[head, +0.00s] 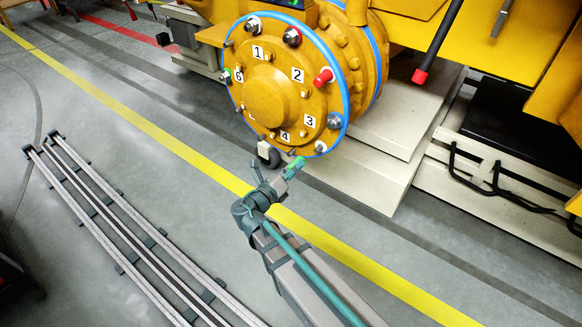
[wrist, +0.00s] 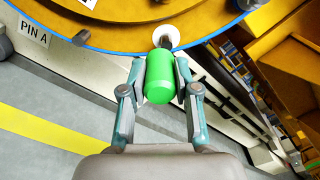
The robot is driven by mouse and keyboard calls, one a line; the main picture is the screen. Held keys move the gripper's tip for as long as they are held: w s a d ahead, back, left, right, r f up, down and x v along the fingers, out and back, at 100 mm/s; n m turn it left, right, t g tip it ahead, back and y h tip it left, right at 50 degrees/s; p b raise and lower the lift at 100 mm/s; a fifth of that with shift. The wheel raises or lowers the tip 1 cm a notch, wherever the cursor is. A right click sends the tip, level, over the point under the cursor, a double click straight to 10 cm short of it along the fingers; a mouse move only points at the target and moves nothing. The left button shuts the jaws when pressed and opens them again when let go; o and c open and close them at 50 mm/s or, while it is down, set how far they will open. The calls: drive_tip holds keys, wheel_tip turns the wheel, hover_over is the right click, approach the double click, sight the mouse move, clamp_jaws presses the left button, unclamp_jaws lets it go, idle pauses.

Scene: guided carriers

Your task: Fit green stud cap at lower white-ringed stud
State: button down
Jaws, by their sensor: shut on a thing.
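My gripper (wrist: 160,82) is shut on the green stud cap (wrist: 158,76), with a finger on each side of it. In the head view the gripper (head: 291,168) is just below the hub's lower right edge, with the cap (head: 299,162) partly visible at its tip. The lower white-ringed stud (wrist: 166,38) lies just beyond the cap's far end in the wrist view, and it also shows on the hub in the head view (head: 320,147). The cap is roughly in line with the stud, slightly left of it. I cannot tell whether they touch.
The yellow hub (head: 270,95) has a blue rim and numbered studs, including a red-capped one (head: 323,77) and an upper white-ringed one (head: 253,24). A "PIN A" label (wrist: 34,33) is at left. Pale blocks (head: 375,130) stand right of the hub. Floor rails (head: 130,235) lie left.

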sight(316, 152)
drive_tip(key=shift+s+d, duration=0.25)
drive_tip(key=shift+d, duration=0.45)
drive_tip(key=shift+p, duration=0.9)
drive_tip(key=shift+p+x, duration=1.05)
drive_tip(key=shift+x, duration=1.45)
drive_tip(key=shift+n+p, duration=0.3)
drive_tip(key=shift+p, duration=0.8)
drive_tip(key=shift+p+x, duration=0.55)
drive_tip(key=shift+x, duration=1.4)
